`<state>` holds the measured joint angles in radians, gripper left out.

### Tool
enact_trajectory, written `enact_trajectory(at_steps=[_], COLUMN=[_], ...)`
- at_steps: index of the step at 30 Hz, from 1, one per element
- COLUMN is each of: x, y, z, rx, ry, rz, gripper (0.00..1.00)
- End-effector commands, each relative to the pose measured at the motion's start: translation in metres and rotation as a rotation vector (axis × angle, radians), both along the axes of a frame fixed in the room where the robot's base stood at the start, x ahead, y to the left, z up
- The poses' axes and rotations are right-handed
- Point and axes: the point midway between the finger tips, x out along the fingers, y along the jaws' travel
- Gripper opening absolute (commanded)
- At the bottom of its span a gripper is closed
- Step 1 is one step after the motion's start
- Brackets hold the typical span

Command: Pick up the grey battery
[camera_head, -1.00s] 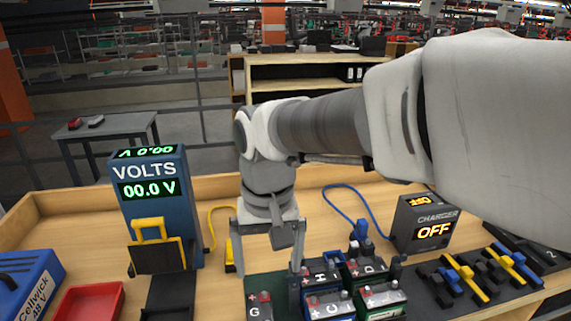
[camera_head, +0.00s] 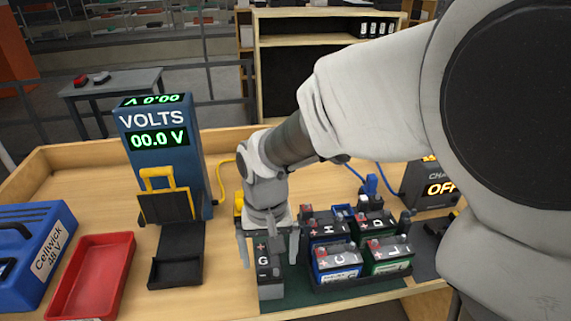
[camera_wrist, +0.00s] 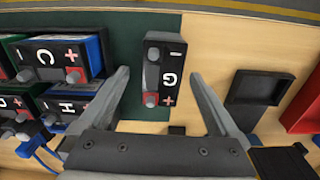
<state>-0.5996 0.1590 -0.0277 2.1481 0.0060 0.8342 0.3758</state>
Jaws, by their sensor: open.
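The grey battery (camera_head: 270,288), marked G, stands on the green mat (camera_head: 300,293), with a black top and a red corner at its plus terminal. It also shows in the wrist view (camera_wrist: 163,68), upper middle. My gripper (camera_head: 268,250) is open, pointing down over this battery. In the wrist view my gripper (camera_wrist: 159,76) has one finger on each side of the battery, with gaps between; I cannot tell how far down the tips reach. Part of the battery's far end is hidden by my gripper in the head view.
Blue and green batteries, such as the blue C battery (camera_head: 338,262), stand close on the right. A voltmeter (camera_head: 165,160) with a black cradle, a red tray (camera_head: 92,280) and a blue Cellwick case (camera_head: 40,250) are on the left. A charger (camera_head: 430,188) stands back right.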

Motion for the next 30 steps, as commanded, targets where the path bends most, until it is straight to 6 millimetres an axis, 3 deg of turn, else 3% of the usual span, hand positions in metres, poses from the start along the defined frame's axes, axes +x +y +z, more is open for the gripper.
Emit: enact_trajectory(at_steps=[10, 19, 30], x=[0.0, 0.001, 0.001], y=[0.002, 0.002, 0.003], z=[-0.046, -0.051, -0.051], rx=[-0.002, 0.0, 0.0], ry=[0.003, 0.0, 0.0], rz=[0.0, 0.0, 0.0], gripper=[0.97, 0.97, 0.33])
